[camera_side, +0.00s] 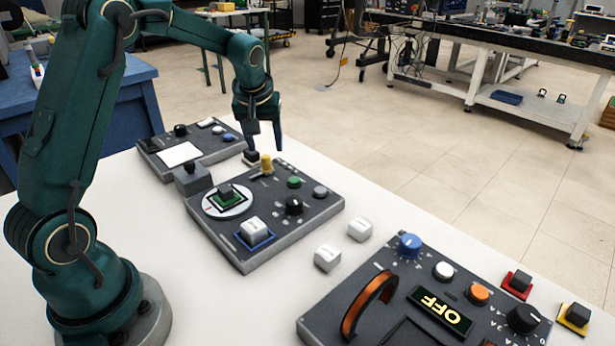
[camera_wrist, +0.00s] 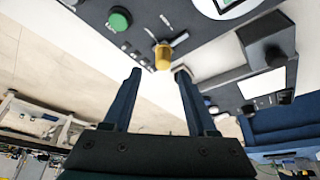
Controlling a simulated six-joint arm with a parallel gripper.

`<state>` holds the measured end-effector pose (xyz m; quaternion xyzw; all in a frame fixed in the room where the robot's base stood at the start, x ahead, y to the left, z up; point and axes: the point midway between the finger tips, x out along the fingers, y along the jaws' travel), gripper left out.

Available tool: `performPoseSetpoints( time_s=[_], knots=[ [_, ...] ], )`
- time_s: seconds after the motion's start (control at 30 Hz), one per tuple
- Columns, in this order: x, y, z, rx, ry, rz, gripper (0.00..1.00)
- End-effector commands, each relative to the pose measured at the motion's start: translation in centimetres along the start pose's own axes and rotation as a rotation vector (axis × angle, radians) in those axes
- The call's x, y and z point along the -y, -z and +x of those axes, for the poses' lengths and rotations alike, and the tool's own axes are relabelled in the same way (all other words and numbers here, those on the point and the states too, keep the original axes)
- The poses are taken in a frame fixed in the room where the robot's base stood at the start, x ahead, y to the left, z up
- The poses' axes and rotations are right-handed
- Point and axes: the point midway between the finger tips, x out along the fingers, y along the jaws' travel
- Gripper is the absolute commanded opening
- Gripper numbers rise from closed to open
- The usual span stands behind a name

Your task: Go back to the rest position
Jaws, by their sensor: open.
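My gripper (camera_side: 264,135) is open and points down near the far edge of the middle control panel (camera_side: 330,208). In the wrist view its two dark fingers (camera_wrist: 160,75) stand apart. A yellow knob (camera_side: 266,163) on that panel lies close below the fingers. It also shows in the wrist view (camera_wrist: 163,56), beyond the fingertips. A small dark block (camera_side: 251,156) sits beside the yellow knob. Nothing is seen held between the fingers.
The middle panel carries a round white dial (camera_side: 227,202) and a green button (camera_side: 294,182). A panel with an OFF display (camera_side: 440,309) stands front right. Another panel (camera_side: 205,146) is behind.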

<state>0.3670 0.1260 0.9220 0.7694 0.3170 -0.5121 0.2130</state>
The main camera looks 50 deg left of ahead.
Motion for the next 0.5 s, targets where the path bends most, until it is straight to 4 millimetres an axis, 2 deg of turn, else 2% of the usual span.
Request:
performPoseSetpoints(
  time_s=[0.33, 0.43, 0.5],
  knots=[
    [-0.1, 0.0, 0.0, -0.001, -0.002, 0.004, 0.58],
    [-0.8, 0.5, -1.4, -0.036, -0.024, 0.012, 0.58],
    [-1.5, 0.8, -3.4, -0.073, -0.05, 0.024, 0.58]
  ],
)
